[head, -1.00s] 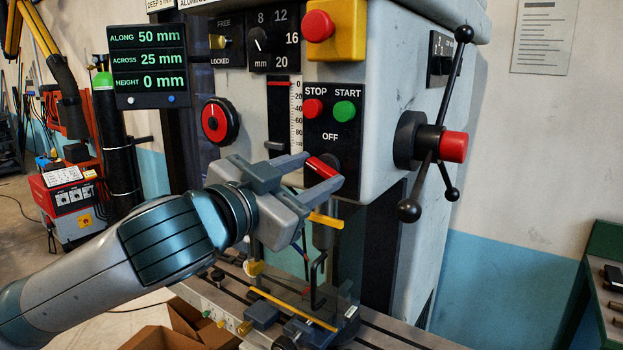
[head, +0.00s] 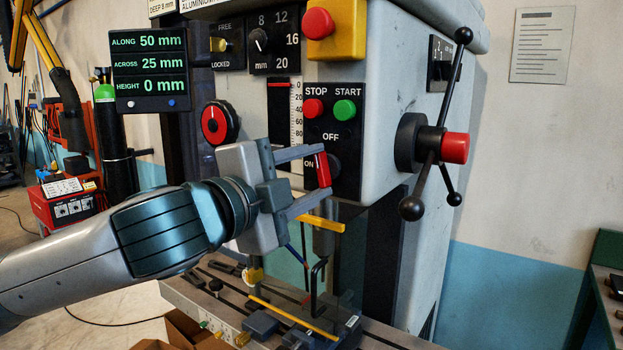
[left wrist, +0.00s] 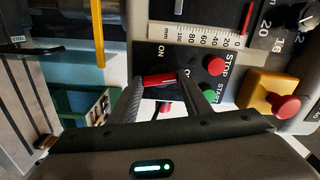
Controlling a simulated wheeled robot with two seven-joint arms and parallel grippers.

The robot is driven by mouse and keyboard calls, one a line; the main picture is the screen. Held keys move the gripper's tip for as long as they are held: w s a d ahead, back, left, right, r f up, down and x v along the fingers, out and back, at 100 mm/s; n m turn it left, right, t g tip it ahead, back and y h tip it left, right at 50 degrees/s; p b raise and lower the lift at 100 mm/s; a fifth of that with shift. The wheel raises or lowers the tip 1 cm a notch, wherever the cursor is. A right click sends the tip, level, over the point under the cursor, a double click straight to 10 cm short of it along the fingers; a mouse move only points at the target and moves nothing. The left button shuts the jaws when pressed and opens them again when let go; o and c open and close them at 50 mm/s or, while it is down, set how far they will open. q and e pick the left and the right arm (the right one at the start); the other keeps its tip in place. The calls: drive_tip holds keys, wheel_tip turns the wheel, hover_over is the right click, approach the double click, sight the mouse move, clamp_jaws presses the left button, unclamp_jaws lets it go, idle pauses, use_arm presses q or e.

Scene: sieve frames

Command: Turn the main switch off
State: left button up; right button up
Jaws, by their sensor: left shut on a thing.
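The main switch is a red bar handle (head: 323,170) on a dark round base, low on the black panel (head: 348,105). The OFF label is above it and the ON label to its left. The handle stands nearly upright, its top leaning slightly left, close to the OFF direction. My left gripper (head: 322,171) comes from the left, with one finger at the handle's top and one at its bottom, shut on it. In the left wrist view the red handle (left wrist: 159,80) lies between the two fingertips. My right gripper is not in view.
Above the switch are the red STOP button (head: 313,108), the green START button (head: 345,110) and a red button on a yellow box (head: 334,38). A hub with lever arms (head: 415,143) juts out at right. A yellow bar (head: 320,223) is just below the gripper.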

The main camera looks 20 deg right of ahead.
use_arm(q)
drive_tip(key=shift+m, duration=1.3)
drive_tip(key=shift+f, duration=0.1)
drive_tip(key=o, duration=1)
drive_tip(key=shift+o, duration=0.2)
drive_tip(key=shift+s+a+b, duration=0.1)
drive_tip(key=shift+b, duration=0.25)
